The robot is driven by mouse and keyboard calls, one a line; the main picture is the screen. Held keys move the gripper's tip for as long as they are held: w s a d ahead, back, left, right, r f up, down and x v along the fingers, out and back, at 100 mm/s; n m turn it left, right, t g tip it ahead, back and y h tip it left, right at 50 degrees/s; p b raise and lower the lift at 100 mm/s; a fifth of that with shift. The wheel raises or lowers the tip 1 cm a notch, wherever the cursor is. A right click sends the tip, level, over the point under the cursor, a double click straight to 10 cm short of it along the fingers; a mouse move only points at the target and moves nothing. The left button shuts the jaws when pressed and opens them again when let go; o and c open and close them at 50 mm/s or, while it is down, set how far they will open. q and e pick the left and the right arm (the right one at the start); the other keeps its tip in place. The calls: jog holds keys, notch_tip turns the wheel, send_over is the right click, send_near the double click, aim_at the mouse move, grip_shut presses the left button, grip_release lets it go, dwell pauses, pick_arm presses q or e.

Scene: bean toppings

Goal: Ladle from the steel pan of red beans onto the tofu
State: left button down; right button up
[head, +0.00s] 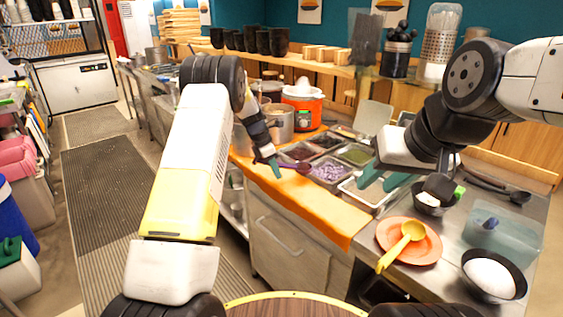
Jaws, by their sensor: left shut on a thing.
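Several steel pans are set in the counter. The one at the back left (286,153) holds dark reddish contents that look like the red beans (300,153). My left gripper (274,168) is shut on a purple ladle (303,167), at the pans' left edge. The ladle's head lies between the dark-red pan and the pan of pale purple pieces (331,172); I cannot tell whether it touches either. My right gripper (382,179) is open and empty above a pale pan (352,191). A dark bowl (436,210) right of it holds a white piece, likely the tofu (428,199).
A yellow ladle (406,238) rests on an orange plate (428,252) at the front. A dark bowl of white contents (490,276) and a clear bluish tub (510,238) stand right. A steel pot (279,122) and orange container (303,105) stand behind the pans.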

pick_arm(q)
jog(key=s+a+f+m+g+y, duration=0.1)
jog(key=s+a+m+g+y, duration=0.1)
jog(key=s+m, duration=0.9)
jog(key=s+a+f+m+g+y, duration=0.1)
jog(key=s+a+m+g, duration=0.2)
jog(key=s+m, duration=0.8)
jog(key=shift+s+a+f+y, duration=0.4)
jog(key=shift+s+a, duration=0.1)
jog(key=shift+a, duration=0.7)
